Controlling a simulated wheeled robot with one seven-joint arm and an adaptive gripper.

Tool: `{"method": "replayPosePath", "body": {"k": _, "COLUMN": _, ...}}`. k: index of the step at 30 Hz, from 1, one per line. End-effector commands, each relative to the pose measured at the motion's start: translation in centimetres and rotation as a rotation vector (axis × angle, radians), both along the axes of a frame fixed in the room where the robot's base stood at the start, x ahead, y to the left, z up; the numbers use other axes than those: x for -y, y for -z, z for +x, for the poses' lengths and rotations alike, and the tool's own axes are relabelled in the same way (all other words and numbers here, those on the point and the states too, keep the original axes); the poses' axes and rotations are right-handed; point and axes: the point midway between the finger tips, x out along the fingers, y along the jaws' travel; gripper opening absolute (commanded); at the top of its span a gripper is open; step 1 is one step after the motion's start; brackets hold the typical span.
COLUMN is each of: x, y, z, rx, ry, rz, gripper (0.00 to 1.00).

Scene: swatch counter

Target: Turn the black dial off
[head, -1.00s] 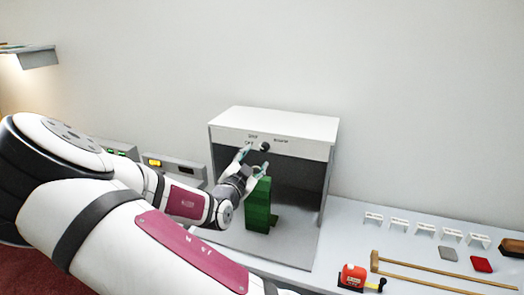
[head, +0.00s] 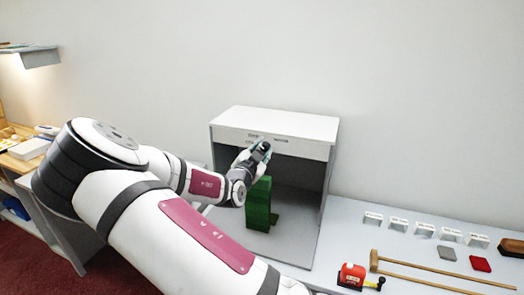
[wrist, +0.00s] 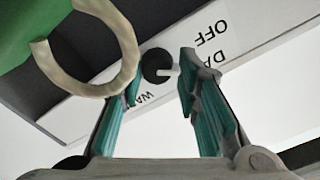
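The black dial (wrist: 157,65) is on the white front panel (head: 310,150) of the grey-and-white booth. In the wrist view it lies between and just beyond my fingertips, with a pale mark on its right side. The printed words OFF (wrist: 211,33) and parts of other labels show around it. My gripper (wrist: 160,83) is open, one teal finger on each side of the dial; I cannot tell if either touches it. In the head view my gripper (head: 261,152) is up at the panel and largely covers the dial.
A green block-like object (head: 258,205) stands in the booth below my gripper. A beige curved piece (wrist: 128,55) sits close to the left finger. On the counter at right are a red tape dispenser-like item (head: 352,275), a wooden stick frame (head: 430,282), swatches and white label holders (head: 422,228).

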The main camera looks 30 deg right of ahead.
Motion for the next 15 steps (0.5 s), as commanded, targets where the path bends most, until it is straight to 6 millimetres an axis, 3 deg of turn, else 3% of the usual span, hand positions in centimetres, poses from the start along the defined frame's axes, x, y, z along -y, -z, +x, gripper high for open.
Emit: {"method": "replayPosePath", "body": {"k": 15, "x": -0.02, "y": 0.04, "z": 0.03, "rx": -0.081, "ry": 0.001, "rz": -0.062, "gripper": 0.02}}
